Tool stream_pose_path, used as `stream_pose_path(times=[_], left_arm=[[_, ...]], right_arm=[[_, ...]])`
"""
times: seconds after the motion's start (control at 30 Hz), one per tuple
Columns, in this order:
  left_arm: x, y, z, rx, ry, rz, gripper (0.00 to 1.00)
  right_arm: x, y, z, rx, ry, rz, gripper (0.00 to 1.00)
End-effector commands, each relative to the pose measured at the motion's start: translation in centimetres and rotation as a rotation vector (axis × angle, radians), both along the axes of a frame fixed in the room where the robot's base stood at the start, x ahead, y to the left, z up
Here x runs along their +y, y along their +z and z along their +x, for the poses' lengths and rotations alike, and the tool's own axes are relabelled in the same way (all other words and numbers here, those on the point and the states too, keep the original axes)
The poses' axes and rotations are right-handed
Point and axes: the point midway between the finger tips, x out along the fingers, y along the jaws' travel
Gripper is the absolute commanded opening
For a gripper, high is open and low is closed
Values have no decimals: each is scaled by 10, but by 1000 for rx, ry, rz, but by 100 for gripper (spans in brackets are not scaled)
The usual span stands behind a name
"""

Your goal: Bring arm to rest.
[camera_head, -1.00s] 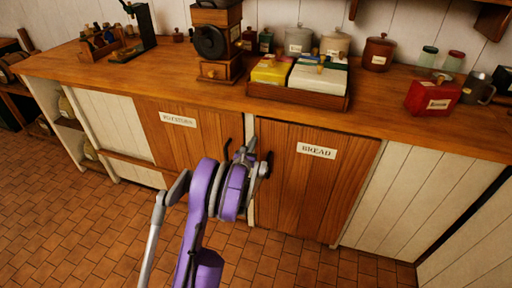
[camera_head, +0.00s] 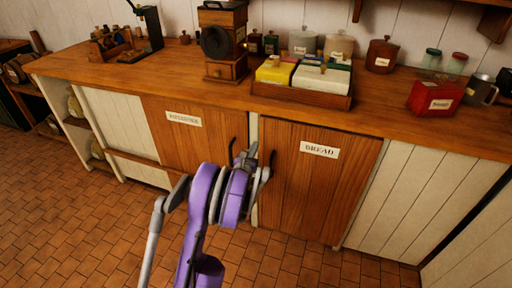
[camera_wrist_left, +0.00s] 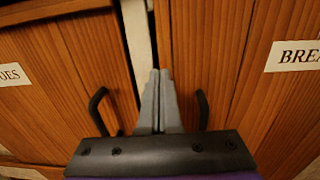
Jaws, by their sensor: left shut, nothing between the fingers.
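My left arm, purple and grey, reaches in from the bottom of the head view. Its gripper (camera_head: 252,160) is in front of the gap between two wooden cabinet doors. In the left wrist view the gripper's two grey fingers (camera_wrist_left: 158,100) are together, with nothing between them. The left door (camera_head: 180,135) and the right door labelled BREAD (camera_head: 315,190) both look closed. In the left wrist view a dark handle (camera_wrist_left: 98,112) stands left of the fingers and another handle (camera_wrist_left: 202,110) stands right of them. My right gripper is not in view.
Above the doors is a wooden counter (camera_head: 180,75). On it are a coffee grinder (camera_head: 222,42), a tray of boxes (camera_head: 300,95), several jars and a red tin (camera_head: 436,98). The tiled floor (camera_head: 60,200) at left is clear.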

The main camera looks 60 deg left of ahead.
Motion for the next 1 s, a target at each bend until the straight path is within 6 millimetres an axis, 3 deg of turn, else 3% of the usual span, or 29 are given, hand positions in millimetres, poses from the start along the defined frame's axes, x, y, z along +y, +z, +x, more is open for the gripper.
stream_pose_path(times=[0.2, 0.43, 0.87, 1.0], left_arm=[[-35, 1, -45, 1, 3, 0, 0], [-56, 0, -72, 2, 3, -1, 0], [-65, 1, -75, -11, 3, -24, 0], [-89, 8, -57, -110, 12, -217, 0]], right_arm=[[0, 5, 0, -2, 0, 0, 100], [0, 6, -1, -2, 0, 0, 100], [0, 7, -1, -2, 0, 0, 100], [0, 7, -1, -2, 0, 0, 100]])
